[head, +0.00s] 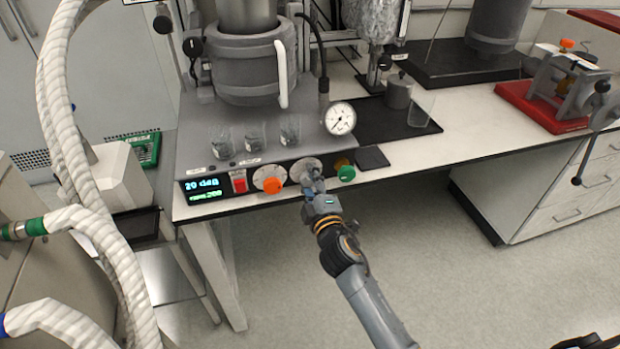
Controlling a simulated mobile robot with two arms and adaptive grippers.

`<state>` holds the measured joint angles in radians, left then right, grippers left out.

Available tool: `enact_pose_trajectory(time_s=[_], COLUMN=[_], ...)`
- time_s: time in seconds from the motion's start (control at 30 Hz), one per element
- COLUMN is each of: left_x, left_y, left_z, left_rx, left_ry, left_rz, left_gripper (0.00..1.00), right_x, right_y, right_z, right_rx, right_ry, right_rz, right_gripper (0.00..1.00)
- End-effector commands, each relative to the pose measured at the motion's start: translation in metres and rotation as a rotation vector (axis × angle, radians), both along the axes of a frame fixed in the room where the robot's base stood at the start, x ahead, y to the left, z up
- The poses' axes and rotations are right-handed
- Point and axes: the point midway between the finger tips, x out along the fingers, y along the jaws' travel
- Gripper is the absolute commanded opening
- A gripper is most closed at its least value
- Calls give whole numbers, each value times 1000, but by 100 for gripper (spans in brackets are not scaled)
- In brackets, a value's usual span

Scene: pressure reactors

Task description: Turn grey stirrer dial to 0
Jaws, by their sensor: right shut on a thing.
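The grey stirrer dial (304,169) sits on the front panel of the stirrer base, between an orange knob (272,185) and a green knob (346,173). My right gripper (314,184) is at this dial, shut on it, and covers most of its knob. The dial's pointer and scale are too hidden to read. The display (203,189) at the left of the panel shows a blue line that looks like "20 deg" and a green line that looks like "rpm: 200".
A red switch (239,181) is left of the orange knob. Glass beakers (255,135) and a pressure gauge (340,118) stand above the panel. Thick white hoses (75,165) hang at the left. The floor in front of the bench is clear.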

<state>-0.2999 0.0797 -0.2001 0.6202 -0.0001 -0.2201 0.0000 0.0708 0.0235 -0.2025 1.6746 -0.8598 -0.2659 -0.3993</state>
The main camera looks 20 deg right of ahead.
Motion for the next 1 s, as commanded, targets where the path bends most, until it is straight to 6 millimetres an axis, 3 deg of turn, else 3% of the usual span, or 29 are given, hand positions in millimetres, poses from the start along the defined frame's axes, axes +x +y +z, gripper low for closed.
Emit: enact_pose_trajectory(time_s=[1.0], left_x=[0], left_y=[0], left_z=[21], left_rx=[0], left_ry=[0], left_rz=[0], left_gripper=[37], right_x=[0], right_y=[0], right_z=[0], right_rx=[-916], right_ry=[1], right_rz=[2], right_gripper=[9])
